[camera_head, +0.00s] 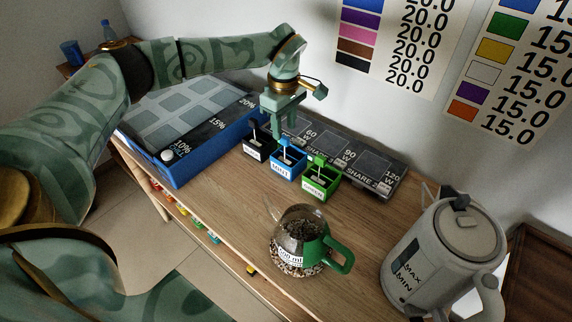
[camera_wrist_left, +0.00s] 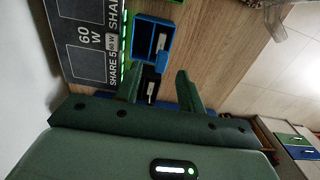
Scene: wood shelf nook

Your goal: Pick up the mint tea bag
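The blue box labelled MINT (camera_head: 283,170) stands on the wood shelf between a black box (camera_head: 253,154) and a green box (camera_head: 318,190). The mint tea bag shows only as a small pale tag with a thin upright piece (camera_head: 288,156); the tag also shows in the blue box in the left wrist view (camera_wrist_left: 161,42). My left gripper (camera_head: 284,124) points down above and behind the black and blue boxes. In the left wrist view its fingers (camera_wrist_left: 158,88) are apart with nothing clearly held, and the black box lies beyond the gap. My right gripper is not in view.
A glass pot with a green handle (camera_head: 300,238) stands in front of the boxes. A grey kettle (camera_head: 445,250) stands at right. A blue-sided panel (camera_head: 190,130) lies at left, and a dark SHARE panel (camera_head: 365,165) runs along the wall.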

